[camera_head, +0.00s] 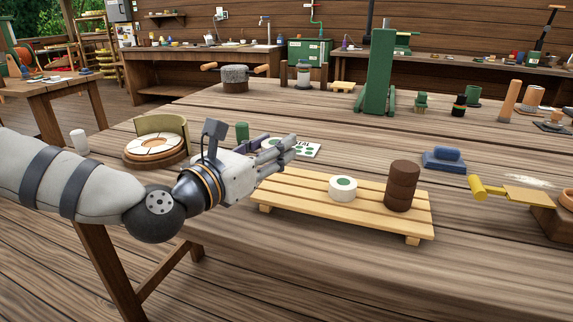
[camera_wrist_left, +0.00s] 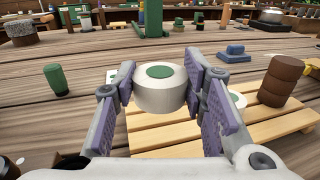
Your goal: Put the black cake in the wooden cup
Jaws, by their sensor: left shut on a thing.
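My left gripper (camera_head: 286,152) is shut on a white round cake with a green top spot (camera_wrist_left: 160,92). It holds the cake upright between its pads, above the left part of a slatted wooden board (camera_head: 292,204). A similar white cake with a green spot (camera_head: 343,188) sits on the board, partly hidden by a finger in the left wrist view. A dark brown ribbed cylinder (camera_head: 402,186) stands right of it; I cannot tell whether it is a cup or a stack. I cannot clearly identify a black cake.
A blue block (camera_head: 444,160) and a yellow-handled tool (camera_head: 510,193) lie right.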

